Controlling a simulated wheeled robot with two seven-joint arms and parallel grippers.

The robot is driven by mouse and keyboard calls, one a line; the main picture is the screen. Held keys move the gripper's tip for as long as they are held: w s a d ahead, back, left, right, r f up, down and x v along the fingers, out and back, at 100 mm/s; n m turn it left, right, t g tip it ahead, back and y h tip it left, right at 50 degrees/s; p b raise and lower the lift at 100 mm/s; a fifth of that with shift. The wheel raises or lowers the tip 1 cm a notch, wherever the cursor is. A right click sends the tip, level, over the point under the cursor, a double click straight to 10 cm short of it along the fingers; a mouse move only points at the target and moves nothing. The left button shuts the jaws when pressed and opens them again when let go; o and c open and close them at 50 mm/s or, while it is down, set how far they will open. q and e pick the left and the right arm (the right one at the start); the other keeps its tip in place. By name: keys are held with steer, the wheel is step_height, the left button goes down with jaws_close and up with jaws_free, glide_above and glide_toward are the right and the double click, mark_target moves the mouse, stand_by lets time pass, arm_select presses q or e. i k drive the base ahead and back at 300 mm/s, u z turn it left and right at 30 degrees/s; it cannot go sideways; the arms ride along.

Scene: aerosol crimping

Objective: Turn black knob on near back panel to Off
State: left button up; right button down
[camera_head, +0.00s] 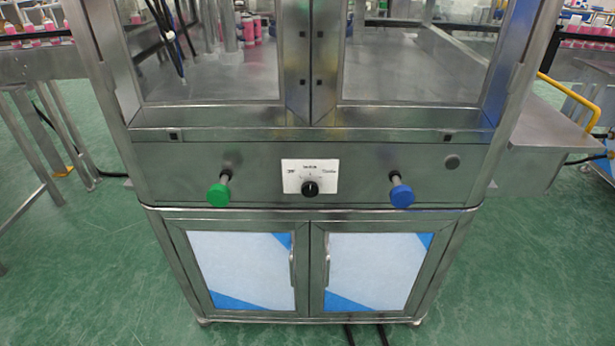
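A black knob (310,188) sits in the lower middle of a white label plate (296,177) on the steel back panel (260,160). The plate has small print at its left, top and right; it is too small to read surely. The knob's pointer looks to be near upright, but its exact setting is hard to tell. Neither of my grippers is in view.
A green push button (218,195) sticks out left of the knob and a blue one (402,196) right of it. Cabinet doors with handles (326,268) are below, glass doors above. Side tables flank the machine. The green floor (100,270) in front is clear.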

mark_target(309, 190)
steer(key=z, duration=0.9)
steer(key=k, duration=1)
steer(key=u, duration=1.35)
steer(key=i, duration=1)
